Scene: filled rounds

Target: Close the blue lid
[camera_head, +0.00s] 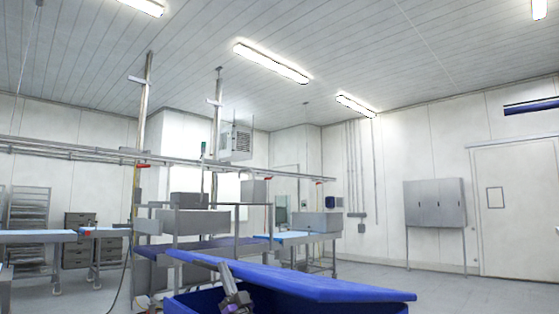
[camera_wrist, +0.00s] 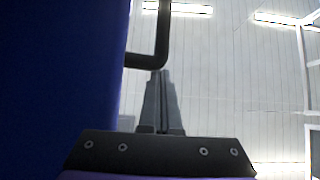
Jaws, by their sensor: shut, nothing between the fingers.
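The blue lid (camera_head: 300,282) is at the bottom of the head view, slanting down from left to right. It is partly raised above a blue bin (camera_head: 195,301), with a dark gap between them. My gripper (camera_head: 226,270) is at the front of the lid, left of its middle; I cannot tell if it touches the lid. In the wrist view my gripper (camera_wrist: 162,75) is shut and empty, its fingers pointing up. A blue surface fills the left side there, and I cannot tell if it is lid or bin. A black bent bar (camera_wrist: 162,35) is just beyond the fingertips.
Steel worktables and a metal frame (camera_head: 205,222) stand behind the bin. A grey wall cabinet (camera_head: 435,203) and a white door (camera_head: 505,210) are at the right. Open floor (camera_head: 450,288) shows right of the bin.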

